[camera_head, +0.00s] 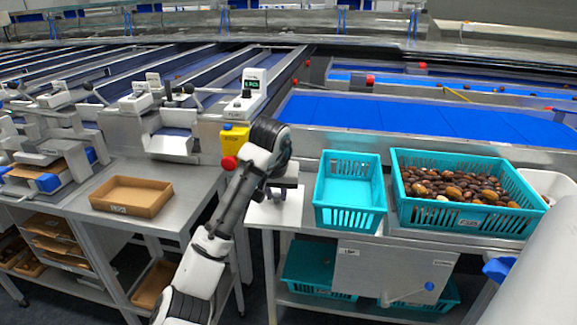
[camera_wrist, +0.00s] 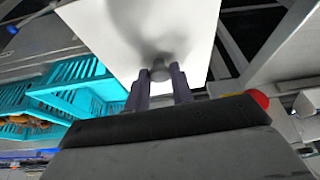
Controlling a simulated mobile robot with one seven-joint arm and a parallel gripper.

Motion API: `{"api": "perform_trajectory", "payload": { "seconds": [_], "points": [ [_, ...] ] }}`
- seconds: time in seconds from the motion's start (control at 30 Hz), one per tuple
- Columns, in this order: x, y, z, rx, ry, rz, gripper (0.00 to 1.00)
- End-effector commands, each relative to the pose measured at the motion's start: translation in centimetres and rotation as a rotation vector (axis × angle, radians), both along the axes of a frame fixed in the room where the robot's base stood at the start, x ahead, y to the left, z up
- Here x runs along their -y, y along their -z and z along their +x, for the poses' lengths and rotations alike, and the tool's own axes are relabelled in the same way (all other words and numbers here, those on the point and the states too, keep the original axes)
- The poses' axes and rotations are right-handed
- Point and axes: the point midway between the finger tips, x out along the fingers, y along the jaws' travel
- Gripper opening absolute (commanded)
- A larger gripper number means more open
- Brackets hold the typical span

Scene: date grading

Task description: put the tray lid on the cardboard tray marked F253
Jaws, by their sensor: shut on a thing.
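The tray lid (camera_head: 266,213) is a flat white square panel with a small grey knob. My gripper (camera_head: 279,192) is shut on the knob, with the lid beyond the fingers. In the wrist view my gripper (camera_wrist: 160,80) has a finger on each side of the knob, and the lid (camera_wrist: 188,28) fills the upper middle. In the head view my arm partly hides the lid. An open, empty-looking cardboard tray (camera_head: 98,203) sits on the steel table to the left of my gripper. It has a small white label on its front, too small to read surely.
A turquoise basket (camera_head: 350,219) stands empty just right of the lid; another basket (camera_head: 405,216) holds dates. A yellow box with a red button (camera_head: 235,139) stands behind my arm. More cardboard trays lie on shelves below. The left table (camera_head: 185,180) is clear beside the tray.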

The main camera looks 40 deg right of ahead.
Motion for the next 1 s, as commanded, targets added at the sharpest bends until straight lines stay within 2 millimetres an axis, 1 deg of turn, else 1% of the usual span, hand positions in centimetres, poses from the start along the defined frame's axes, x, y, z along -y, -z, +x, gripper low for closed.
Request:
{"api": "perform_trajectory", "payload": {
  "seconds": [0.03, 0.1, 0.17, 0.2, 0.27, 0.3, 0.5, 0.77, 0.87, 0.97, 1.0],
  "points": [
    [-1.6, 2.5, -0.1, -0.006, -0.027, 0.002, 0.02],
    [-3.4, 5.3, -0.3, -0.007, -0.061, 0.002, 0.02],
    [-5.0, 7.7, -0.6, -0.009, -0.090, -0.001, 0.02],
    [-6.0, 9.3, -0.9, -0.009, -0.110, -0.002, 0.02],
    [-7.5, 11.5, -1.1, -0.010, -0.141, -0.006, 0.02],
    [-8.5, 12.9, -1.3, -0.011, -0.161, -0.008, 0.02],
    [-13.0, 19.6, -2.2, -0.016, -0.253, -0.027, 0.02],
    [-18.4, 27.7, -3.1, -0.014, -0.379, -0.052, 0.02],
    [-20.8, 31.4, -3.5, -0.012, -0.433, -0.053, 0.02],
    [-23.7, 35.9, -4.1, -0.013, -0.494, -0.048, 0.02],
    [-25.0, 37.9, -4.3, -0.012, -0.518, -0.043, 0.02]
  ]
}}
